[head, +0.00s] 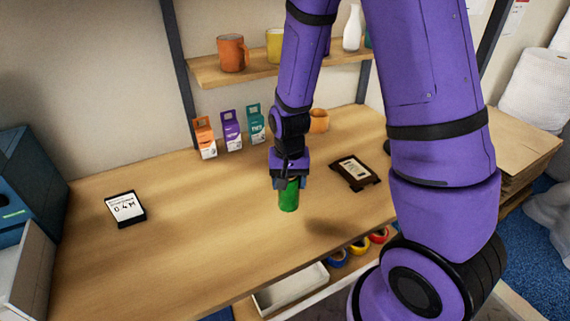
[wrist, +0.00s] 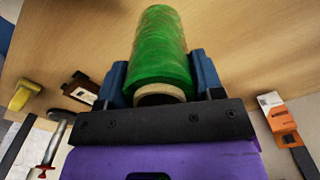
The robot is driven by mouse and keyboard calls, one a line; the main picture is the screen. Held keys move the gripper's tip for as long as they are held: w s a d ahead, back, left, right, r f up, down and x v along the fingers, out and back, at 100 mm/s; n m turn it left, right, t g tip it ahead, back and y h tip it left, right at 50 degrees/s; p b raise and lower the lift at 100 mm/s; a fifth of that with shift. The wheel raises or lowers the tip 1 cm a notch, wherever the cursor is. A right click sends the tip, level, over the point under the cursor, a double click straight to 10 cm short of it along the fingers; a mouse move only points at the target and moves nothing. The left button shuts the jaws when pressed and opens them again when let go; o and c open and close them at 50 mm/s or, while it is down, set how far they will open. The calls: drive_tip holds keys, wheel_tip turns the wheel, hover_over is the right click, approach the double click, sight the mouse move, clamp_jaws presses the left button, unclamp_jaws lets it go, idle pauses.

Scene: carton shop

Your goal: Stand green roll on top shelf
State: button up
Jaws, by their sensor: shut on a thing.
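The green roll (head: 289,196) hangs upright below my gripper (head: 289,181), above the wooden bench. In the wrist view the green roll (wrist: 161,50) lies between the two blue fingers of my gripper (wrist: 162,78), which are shut on it. Its cardboard core end faces the palm. The top shelf (head: 285,74) is a wooden board on dark uprights at the back of the bench. An orange mug (head: 232,53), a yellow mug (head: 275,46) and a white bottle (head: 352,28) stand on it. My arm hides part of the shelf.
Orange (head: 205,138), purple (head: 231,130) and teal (head: 255,124) cartons stand on the bench (head: 190,218) below the shelf. A dark framed device (head: 355,172) lies to the right, a display box (head: 126,209) to the left.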

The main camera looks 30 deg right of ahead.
drive_tip(key=shift+w+d+f, duration=0.8)
drive_tip(key=shift+w+d, duration=0.5)
drive_tip(key=shift+w, duration=1)
drive_tip(key=shift+w+d+f, duration=0.85)
drive_tip(key=shift+w+d, duration=0.4)
drive_tip(key=shift+w, duration=1.1)
drive_tip(key=shift+w+d+f, duration=0.8)
drive_tip(key=shift+w+d, duration=0.5)
drive_tip(key=shift+w, duration=1)
drive_tip(key=shift+f, duration=0.1)
drive_tip(key=o, duration=0.6)
drive_tip(key=shift+f, duration=0.1)
drive_tip(key=o, duration=0.5)
drive_tip(key=shift+c, duration=0.2)
